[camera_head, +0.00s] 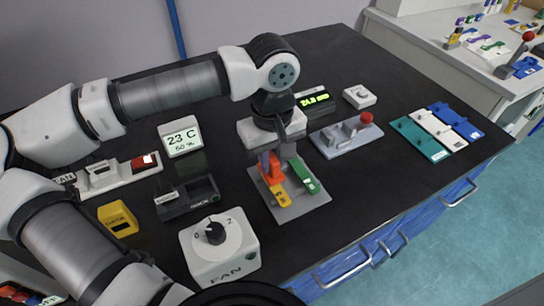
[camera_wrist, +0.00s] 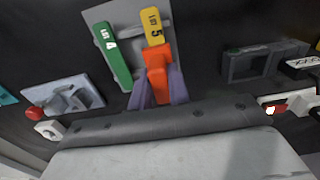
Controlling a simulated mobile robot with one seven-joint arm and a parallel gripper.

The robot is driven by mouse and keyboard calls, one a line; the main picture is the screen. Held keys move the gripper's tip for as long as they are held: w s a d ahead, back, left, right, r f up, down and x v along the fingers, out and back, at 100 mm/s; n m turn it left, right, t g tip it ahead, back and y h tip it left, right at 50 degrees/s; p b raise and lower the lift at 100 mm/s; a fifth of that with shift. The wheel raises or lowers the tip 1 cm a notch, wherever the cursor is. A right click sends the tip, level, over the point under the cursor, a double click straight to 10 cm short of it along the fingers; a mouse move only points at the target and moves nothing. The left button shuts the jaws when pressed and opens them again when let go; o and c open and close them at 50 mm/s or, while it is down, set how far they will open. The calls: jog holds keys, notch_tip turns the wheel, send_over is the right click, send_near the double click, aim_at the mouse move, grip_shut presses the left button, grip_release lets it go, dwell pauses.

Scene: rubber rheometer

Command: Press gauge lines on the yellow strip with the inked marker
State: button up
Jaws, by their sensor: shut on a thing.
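My gripper (camera_head: 275,158) is shut on the orange inked marker (camera_head: 267,168), low over the grey plate (camera_head: 300,209). The marker also shows between my fingers in the wrist view (camera_wrist: 158,70). The yellow strip (camera_head: 281,193) lies on the plate, marked 5 in the wrist view (camera_wrist: 153,22). The marker covers the near part of the strip in the wrist view. I cannot tell whether marker and strip touch. A green strip (camera_head: 306,178), marked 4, lies beside it on the right in the head view.
A dark open tray (camera_head: 187,202) stands left of the plate, with a FAN knob box (camera_head: 222,247) in front. A grey fixture with a red knob (camera_head: 346,137) stands right. Teal, white and blue panels (camera_head: 436,131) lie farther right. Bare black bench lies between.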

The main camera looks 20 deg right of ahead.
jog(key=shift+f+b, duration=0.6)
jog(key=shift+b, duration=0.3)
dwell(2.5)
jog(key=shift+r, duration=0.15)
jog(key=shift+r+p, duration=2)
jog(key=shift+r, duration=1.45)
